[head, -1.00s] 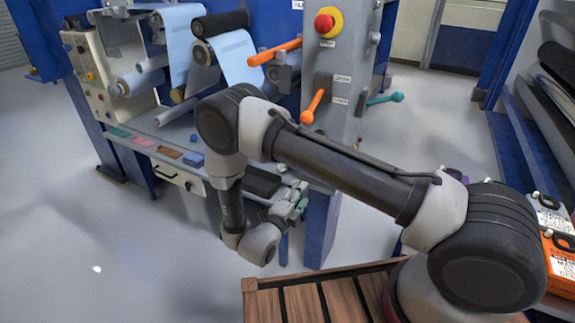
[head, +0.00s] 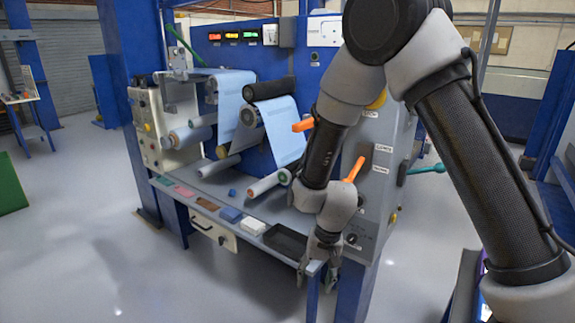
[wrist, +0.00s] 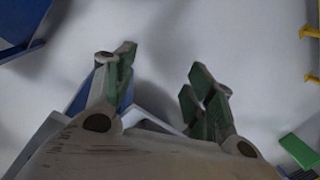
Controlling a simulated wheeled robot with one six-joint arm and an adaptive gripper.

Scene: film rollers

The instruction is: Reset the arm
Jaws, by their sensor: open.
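My gripper (head: 318,277) hangs at the end of my arm, pointing down beside the front right corner of the machine's shelf. In the wrist view my gripper (wrist: 160,95) shows its green-padded fingers spread apart with nothing between them. Pale floor (wrist: 158,40) lies beyond the fingertips. My arm is raised and bent, and it covers part of the machine's control panel.
The film roller machine has blue film (head: 285,130) on its rollers. Its shelf (head: 185,205) carries small coloured blocks, a white block (head: 252,226) and a black tray (head: 287,241). Orange levers (head: 354,170) stand near my forearm. Floor at left is open.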

